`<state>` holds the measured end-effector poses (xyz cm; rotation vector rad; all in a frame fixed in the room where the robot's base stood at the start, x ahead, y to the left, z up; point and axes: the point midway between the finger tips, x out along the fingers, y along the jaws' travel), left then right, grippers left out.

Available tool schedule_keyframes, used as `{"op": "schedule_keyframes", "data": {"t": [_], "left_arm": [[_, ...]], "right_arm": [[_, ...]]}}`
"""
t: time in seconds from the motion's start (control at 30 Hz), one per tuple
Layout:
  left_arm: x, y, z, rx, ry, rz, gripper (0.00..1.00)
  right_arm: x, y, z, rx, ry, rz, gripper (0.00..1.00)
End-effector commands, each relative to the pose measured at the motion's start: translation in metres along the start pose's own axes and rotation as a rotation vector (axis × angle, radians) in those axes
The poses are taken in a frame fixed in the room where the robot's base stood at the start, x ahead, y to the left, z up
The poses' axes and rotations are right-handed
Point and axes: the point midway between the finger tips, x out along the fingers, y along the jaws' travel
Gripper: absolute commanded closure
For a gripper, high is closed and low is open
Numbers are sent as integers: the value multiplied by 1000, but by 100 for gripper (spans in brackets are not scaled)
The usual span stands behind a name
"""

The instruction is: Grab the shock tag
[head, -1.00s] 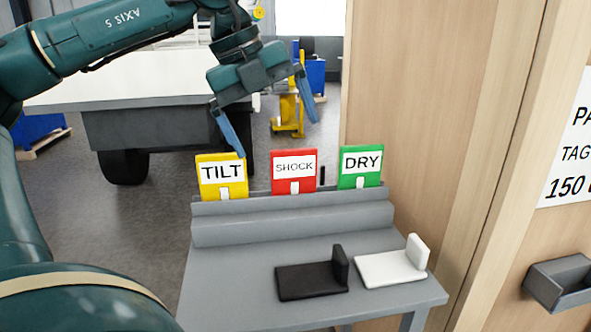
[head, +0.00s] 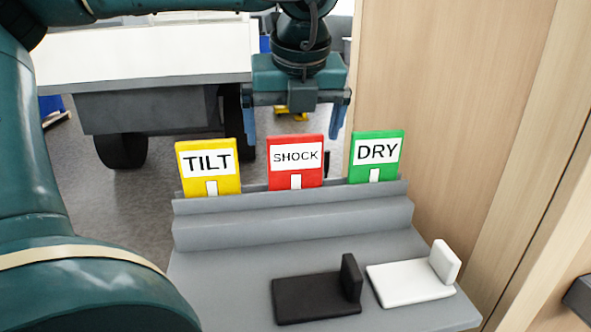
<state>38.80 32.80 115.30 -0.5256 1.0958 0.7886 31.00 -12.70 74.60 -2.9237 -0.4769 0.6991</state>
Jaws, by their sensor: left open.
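The red SHOCK tag (head: 295,174) stands upright in the middle of the row on the grey stepped rack, with a white label and a white tab at its foot. The yellow TILT tag (head: 208,182) stands to its left and the green DRY tag (head: 377,171) to its right. My left gripper (head: 293,136) is open and empty, its two blue fingers pointing down. In the picture its fingers flank the top of the SHOCK tag; I cannot tell exactly how far behind or above it they are. My right gripper is not in view.
The grey bench (head: 225,285) holds a black L-shaped holder (head: 312,297) and a white L-shaped holder (head: 410,283) in front of the rack. A wooden wall (head: 450,110) closes off the right side. A large white-topped table (head: 140,55) stands behind.

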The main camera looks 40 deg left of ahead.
Motion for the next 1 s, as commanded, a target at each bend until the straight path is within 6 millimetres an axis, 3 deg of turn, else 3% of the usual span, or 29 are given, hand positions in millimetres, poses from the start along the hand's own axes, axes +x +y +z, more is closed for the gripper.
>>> {"op": "schedule_keyframes", "data": {"t": [0.17,0.43,0.77,1.0], "left_arm": [[12,-1,-1,1,3,0,0],[50,-5,-2,0,3,-1,0],[58,-5,-1,-2,-1,-1,0],[57,-5,-1,-2,-1,-2,20]], "right_arm": [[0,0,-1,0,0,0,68],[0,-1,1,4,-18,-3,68],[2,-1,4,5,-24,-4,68],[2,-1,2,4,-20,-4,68]]}}
